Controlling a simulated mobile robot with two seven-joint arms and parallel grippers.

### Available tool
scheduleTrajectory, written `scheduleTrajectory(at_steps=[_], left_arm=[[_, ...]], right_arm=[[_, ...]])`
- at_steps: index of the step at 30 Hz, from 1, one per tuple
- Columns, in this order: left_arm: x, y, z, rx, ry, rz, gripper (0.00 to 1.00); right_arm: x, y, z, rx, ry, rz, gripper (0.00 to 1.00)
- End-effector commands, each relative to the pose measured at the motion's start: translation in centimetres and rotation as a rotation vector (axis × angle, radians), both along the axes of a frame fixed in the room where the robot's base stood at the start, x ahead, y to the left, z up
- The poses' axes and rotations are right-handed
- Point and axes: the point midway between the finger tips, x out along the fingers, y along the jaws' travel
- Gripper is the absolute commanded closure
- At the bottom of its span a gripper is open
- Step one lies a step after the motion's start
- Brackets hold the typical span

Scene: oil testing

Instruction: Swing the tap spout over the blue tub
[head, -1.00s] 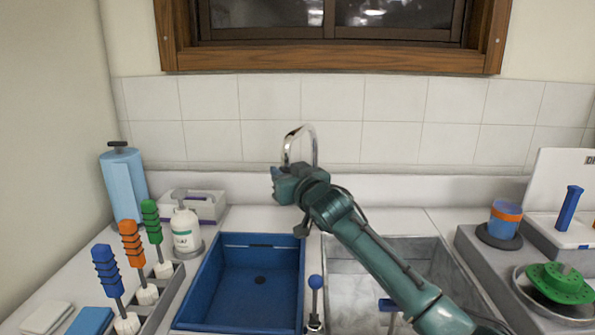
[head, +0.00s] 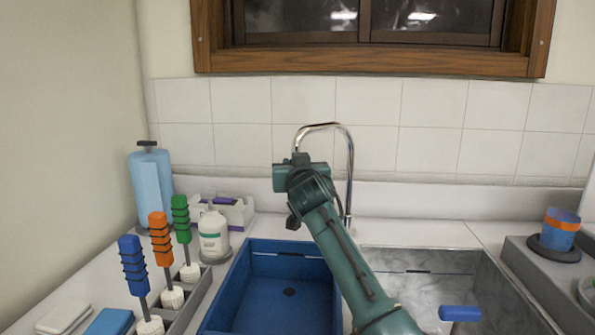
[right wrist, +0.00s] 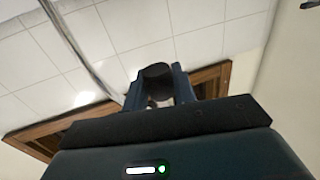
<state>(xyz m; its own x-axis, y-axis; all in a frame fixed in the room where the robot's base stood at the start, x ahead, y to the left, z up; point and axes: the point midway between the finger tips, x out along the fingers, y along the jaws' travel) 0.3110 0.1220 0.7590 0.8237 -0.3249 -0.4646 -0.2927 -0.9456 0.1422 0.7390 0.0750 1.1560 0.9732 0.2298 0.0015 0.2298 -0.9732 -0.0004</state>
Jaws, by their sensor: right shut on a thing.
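The chrome tap (head: 349,175) stands upright at the back of the sink, and its curved spout now reaches to the left. My right gripper (head: 299,160) is shut on the spout's end, which its body partly hides in the head view. In the right wrist view the dark round spout tip (right wrist: 156,72) sits between the two fingers (right wrist: 158,90), with the chrome pipe running off to the upper left. The blue tub (head: 270,300) lies below and in front of the spout end. How far the tip overlaps the tub in depth is hard to tell. My left gripper is out of view.
A grey marble basin (head: 425,285) lies right of the tub, with a blue handle (head: 460,313) at its front. An orange-blue cup (head: 560,230) stands right.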

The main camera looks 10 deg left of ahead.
Motion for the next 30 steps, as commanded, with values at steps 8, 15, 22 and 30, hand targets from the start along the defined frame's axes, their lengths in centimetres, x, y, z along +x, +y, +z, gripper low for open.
scheduleTrajectory(at_steps=[8,15,22,30], left_arm=[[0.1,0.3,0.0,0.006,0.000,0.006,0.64],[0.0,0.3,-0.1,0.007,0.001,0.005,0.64],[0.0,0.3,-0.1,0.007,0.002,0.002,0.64],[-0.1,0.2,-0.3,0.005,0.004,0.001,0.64]], right_arm=[[0.0,0.1,0.2,-0.001,-0.002,0.001,0.73],[0.0,0.1,0.1,-0.001,-0.001,0.002,0.53],[0.0,0.1,0.0,0.000,0.001,0.002,0.53],[-1.5,-0.3,-0.1,0.002,-0.001,0.001,0.53]])
